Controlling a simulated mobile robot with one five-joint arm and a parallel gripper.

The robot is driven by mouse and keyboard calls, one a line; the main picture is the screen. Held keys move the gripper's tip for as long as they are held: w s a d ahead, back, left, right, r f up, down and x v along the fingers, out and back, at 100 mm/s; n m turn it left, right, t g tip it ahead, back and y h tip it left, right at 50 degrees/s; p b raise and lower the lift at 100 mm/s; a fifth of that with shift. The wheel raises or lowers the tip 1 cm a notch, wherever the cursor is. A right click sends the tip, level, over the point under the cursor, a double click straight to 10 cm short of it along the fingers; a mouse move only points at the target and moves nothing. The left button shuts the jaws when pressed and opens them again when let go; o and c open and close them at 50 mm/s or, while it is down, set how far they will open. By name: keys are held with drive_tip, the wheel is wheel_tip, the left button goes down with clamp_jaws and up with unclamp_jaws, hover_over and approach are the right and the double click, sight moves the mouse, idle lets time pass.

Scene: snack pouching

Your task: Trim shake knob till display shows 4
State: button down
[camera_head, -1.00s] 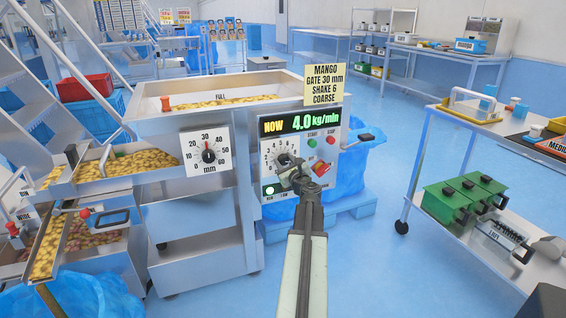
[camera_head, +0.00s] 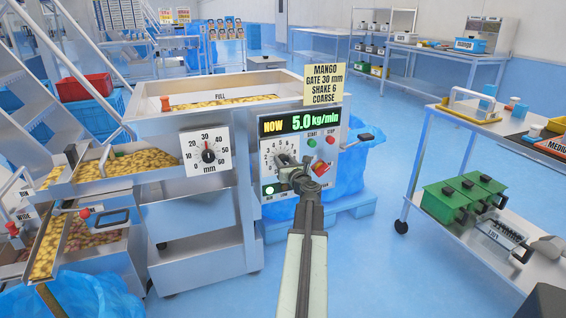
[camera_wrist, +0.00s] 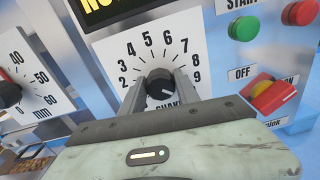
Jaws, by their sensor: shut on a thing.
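The display (camera_head: 300,123) on the machine's front panel reads "NOW 5.0 kg/min" in yellow and green. Below it, the black shake knob (camera_wrist: 159,80) sits on a white dial (camera_wrist: 118,50) with numbers around it. My gripper (camera_wrist: 160,88) is shut on the knob, one finger on each side. A short white mark shows on the knob's lower right, but which number it stands for is hard to tell.
Right of the dial are a green START button (camera_wrist: 243,27), a red STOP button (camera_wrist: 299,12) and a red-yellow switch (camera_wrist: 272,95). A gate dial in mm (camera_head: 207,152) is on the left. A yellow card (camera_head: 324,84) reads "MANGO GATE 30 mm SHAKE 6 COARSE".

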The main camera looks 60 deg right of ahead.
drive_tip(key=shift+w, duration=0.1)
drive_tip(key=c, duration=0.9)
unclamp_jaws()
drive_tip(key=v, duration=0.8)
